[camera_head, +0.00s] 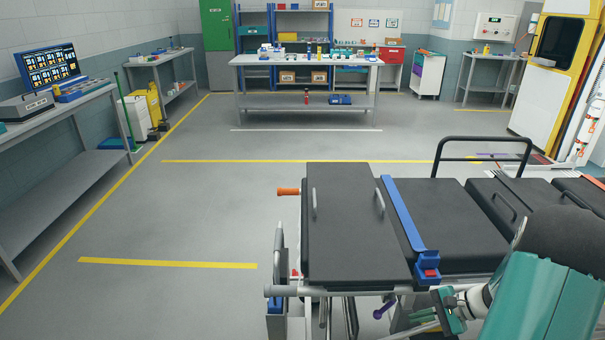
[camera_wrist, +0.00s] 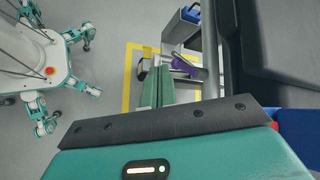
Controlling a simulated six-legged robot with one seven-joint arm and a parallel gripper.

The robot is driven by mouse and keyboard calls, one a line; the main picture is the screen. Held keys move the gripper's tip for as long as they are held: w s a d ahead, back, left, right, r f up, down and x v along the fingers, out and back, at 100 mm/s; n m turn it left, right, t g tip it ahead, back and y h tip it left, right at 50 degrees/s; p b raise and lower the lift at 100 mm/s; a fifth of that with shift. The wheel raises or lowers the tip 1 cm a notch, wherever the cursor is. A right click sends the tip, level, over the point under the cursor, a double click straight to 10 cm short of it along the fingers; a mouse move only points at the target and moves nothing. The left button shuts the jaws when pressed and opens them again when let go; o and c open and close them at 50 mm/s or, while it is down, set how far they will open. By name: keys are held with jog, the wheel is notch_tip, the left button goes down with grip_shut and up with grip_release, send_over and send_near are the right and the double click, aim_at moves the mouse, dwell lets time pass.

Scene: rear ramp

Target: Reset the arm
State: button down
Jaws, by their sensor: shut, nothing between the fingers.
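My gripper (camera_head: 450,311) is at the lower right in the head view, beside the near side of a wheeled stretcher (camera_head: 350,232) with black pads. In the wrist view my gripper (camera_wrist: 156,84) shows as teal fingers, shut and empty. The stretcher's dark pad and frame (camera_wrist: 272,45) are close on the right of the wrist view. I cannot tell whether the gripper touches the frame. My teal arm covers part of the stretcher's right end in the head view.
A blue strap with a red buckle (camera_head: 430,273) crosses the stretcher. A purple handle (camera_head: 384,308) is beneath its near edge. A workbench (camera_head: 305,62) stands at the back and a side bench (camera_head: 62,160) at left. The floor left of the stretcher is clear.

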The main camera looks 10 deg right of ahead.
jog(key=s+a+r+n+g+h, duration=0.3)
jog(key=a+r+n, duration=0.5)
jog(key=a+r, duration=0.85)
jog(key=s+a+r+n+t+h, duration=0.3)
jog(key=s+a+r+n+h, duration=0.2)
jog(key=s+a+r+n, duration=0.2)
notch_tip(320, 180, up, 4)
jog(key=shift+s+a+n, duration=0.3)
jog(key=shift+s+a, duration=0.7)
jog(key=shift+a, duration=0.05)
